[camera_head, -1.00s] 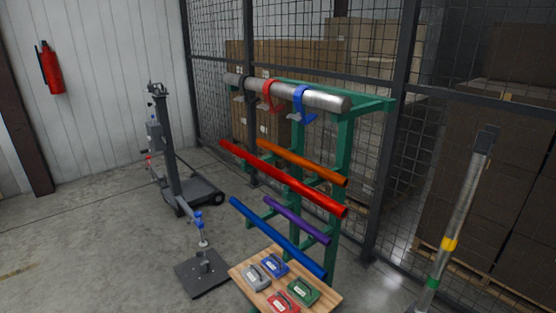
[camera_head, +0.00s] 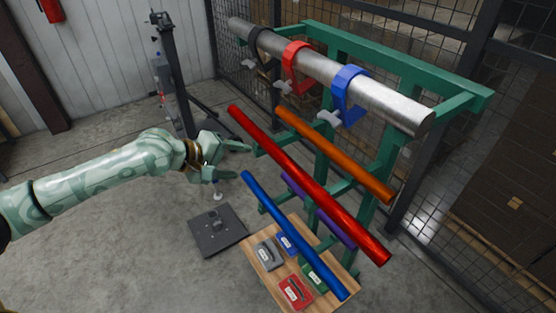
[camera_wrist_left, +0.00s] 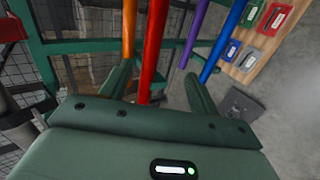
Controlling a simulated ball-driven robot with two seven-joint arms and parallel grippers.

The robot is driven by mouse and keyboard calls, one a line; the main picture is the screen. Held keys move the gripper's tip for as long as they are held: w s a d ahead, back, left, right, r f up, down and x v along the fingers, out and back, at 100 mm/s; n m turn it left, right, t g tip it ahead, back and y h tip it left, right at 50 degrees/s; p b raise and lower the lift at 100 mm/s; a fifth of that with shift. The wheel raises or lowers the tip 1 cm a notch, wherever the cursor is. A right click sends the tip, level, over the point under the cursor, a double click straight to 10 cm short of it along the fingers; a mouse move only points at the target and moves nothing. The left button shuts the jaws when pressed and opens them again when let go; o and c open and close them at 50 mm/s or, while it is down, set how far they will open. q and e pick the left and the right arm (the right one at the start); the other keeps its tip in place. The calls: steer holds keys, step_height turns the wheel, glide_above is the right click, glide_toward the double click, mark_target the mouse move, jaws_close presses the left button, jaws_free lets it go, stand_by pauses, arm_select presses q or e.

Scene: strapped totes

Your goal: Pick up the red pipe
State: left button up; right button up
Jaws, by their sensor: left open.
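The red pipe (camera_head: 310,185) lies slanted on the green rack, its far end upper left and its near end lower right. In the left wrist view the red pipe (camera_wrist_left: 153,45) runs away from between my finger bases. My left gripper (camera_head: 243,163) is open and empty, just left of the red pipe's far end in the head view, with its fingers pointing right. In the wrist view its fingers (camera_wrist_left: 160,90) stand on either side of the red pipe. I cannot tell whether they touch it. My right gripper is not in view.
An orange pipe (camera_head: 335,155), a blue pipe (camera_head: 290,232) and a purple pipe (camera_head: 325,215) lie close by on the rack (camera_head: 375,150). A steel pipe (camera_head: 390,100) with coloured straps is above. A wooden board (camera_head: 262,288) holds several small cases below.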

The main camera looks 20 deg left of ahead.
mark_target(284, 163)
arm_select(q)
steer(key=b+x, duration=0.1)
steer(key=x, duration=0.5)
steer(key=b+x, duration=0.1)
steer(key=x, duration=0.3)
steer(key=shift+d+r+b, duration=0.25)
steer(key=shift+d+b, duration=0.05)
steer(key=shift+d, duration=0.1)
steer(key=shift+w+d+f, duration=0.25)
steer(key=shift+w+d, duration=0.05)
steer(key=shift+w, duration=0.05)
steer(key=b+x, duration=0.2)
steer(key=x, duration=0.2)
steer(key=shift+w+d, duration=0.35)
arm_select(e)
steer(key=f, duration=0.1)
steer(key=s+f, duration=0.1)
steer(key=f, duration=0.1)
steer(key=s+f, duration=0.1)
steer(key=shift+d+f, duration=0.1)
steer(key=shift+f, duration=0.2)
arm_select(q)
steer(key=shift+s, duration=0.1)
steer(key=shift+c, duration=0.3)
steer(key=shift+r, duration=0.1)
jaws_close()
steer(key=shift+r, duration=0.1)
